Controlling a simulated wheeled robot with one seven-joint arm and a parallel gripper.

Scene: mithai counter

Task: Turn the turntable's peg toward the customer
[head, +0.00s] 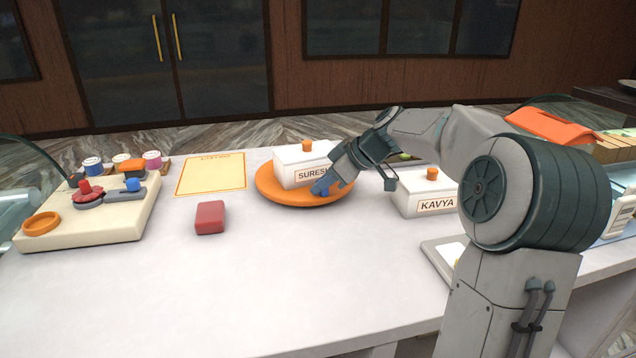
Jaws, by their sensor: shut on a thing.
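The orange round turntable (266,193) lies on the white counter near the middle of the head view. A white box labelled SURESH (291,166) with an orange knob stands on it. My gripper (331,187) reaches in from the right, over the turntable's front right rim. It is shut on a small blue piece at that rim, which looks like the peg (321,189). The fingers hide much of the peg and the right end of the SURESH box.
A white box labelled KAVYA (425,198) stands right of my gripper, under my arm. A red block (210,217), a yellow sheet (211,174) and a cream board (98,225) with knobs and an orange ring lie to the left. The front middle counter (270,285) is clear.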

